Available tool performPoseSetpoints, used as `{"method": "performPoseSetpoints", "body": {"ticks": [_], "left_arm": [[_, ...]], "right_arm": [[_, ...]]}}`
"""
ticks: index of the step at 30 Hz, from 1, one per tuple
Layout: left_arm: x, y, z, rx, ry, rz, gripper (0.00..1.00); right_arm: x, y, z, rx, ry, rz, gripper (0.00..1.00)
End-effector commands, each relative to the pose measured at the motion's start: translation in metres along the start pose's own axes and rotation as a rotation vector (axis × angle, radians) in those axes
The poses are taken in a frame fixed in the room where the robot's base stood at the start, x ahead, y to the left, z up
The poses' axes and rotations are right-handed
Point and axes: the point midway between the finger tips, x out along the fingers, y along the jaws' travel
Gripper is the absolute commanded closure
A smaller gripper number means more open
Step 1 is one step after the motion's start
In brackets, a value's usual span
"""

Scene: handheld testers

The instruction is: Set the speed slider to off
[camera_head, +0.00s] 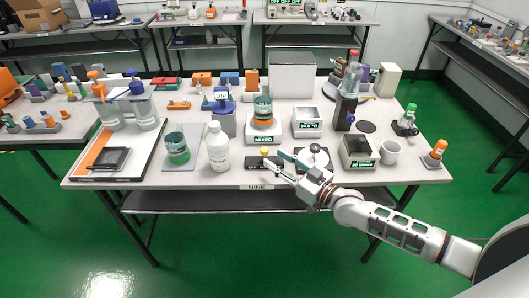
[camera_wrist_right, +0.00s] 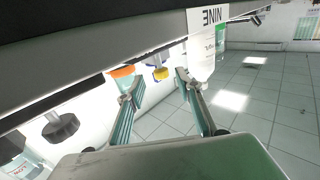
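A small dark box (camera_head: 254,163) lies near the table's front edge, just right of the white bottle. A yellow knob (camera_head: 264,151) shows at it; I take this for the slider, but its position on a scale is too small to read. My right gripper (camera_head: 274,157) reaches in from the right, fingers apart and empty, beside the yellow knob. In the right wrist view the yellow knob (camera_wrist_right: 161,73) appears between and beyond the two open fingertips (camera_wrist_right: 153,86). Contact is not visible. My left gripper is in neither view.
A white bottle (camera_head: 218,147) stands left of the box. A mixer with an orange-banded beaker (camera_head: 263,111) stands behind it. A device with a round white top (camera_head: 313,157), a dark-fronted box (camera_head: 358,151) and a white mug (camera_head: 390,152) stand to the right.

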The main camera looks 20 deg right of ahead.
Motion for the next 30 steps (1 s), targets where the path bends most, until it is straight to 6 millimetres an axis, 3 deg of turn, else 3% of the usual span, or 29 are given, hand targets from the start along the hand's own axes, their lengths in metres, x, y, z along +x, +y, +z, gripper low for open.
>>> {"method": "performPoseSetpoints", "body": {"ticks": [10,22,23,27,30], "left_arm": [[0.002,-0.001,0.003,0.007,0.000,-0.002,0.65],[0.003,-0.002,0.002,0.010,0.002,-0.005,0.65],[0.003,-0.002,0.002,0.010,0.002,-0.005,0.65],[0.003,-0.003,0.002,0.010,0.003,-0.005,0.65],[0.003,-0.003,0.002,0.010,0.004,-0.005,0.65]], "right_arm": [[0.050,-0.001,0.001,0.001,0.000,-0.001,0.65],[0.058,-0.002,0.000,-0.001,-0.002,-0.002,0.65],[0.058,-0.002,0.000,-0.001,-0.002,-0.002,0.67],[0.058,-0.002,0.000,0.000,-0.001,-0.002,1.00],[0.058,-0.001,0.000,0.000,-0.001,-0.002,1.00]]}}
